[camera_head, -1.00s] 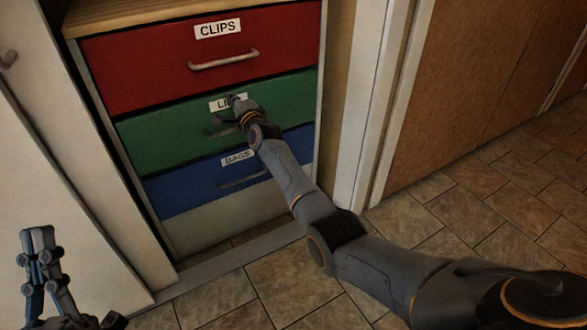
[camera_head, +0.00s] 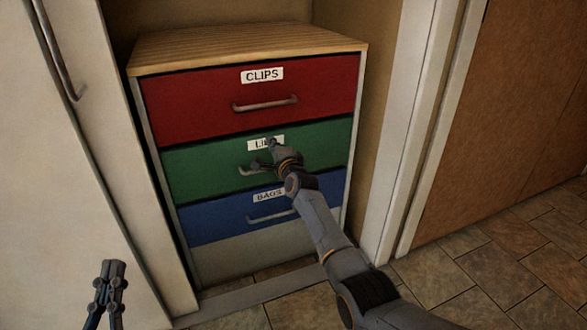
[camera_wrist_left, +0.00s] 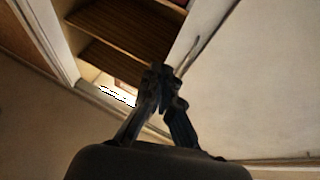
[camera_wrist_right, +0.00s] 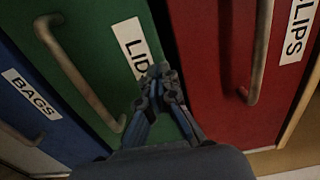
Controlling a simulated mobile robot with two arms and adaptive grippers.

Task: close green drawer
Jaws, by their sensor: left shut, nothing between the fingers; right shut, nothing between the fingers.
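The green drawer (camera_head: 205,170) is the middle one of three in a wooden-topped cabinet. Its front looks about level with the red and blue fronts. Its handle (camera_wrist_right: 75,70) and a label reading LID, partly covered, show in the right wrist view. My left gripper (camera_head: 113,266) is shut and empty, low at the left, away from the cabinet.
The red CLIPS drawer (camera_head: 200,105) is above and the blue BAGS drawer (camera_head: 210,224) below. A pale door (camera_head: 75,170) stands left of the cabinet and a white frame (camera_head: 410,130) right. Tiled floor (camera_head: 490,255) is clear at the right. Shelves (camera_wrist_left: 125,45) show in the left wrist view.

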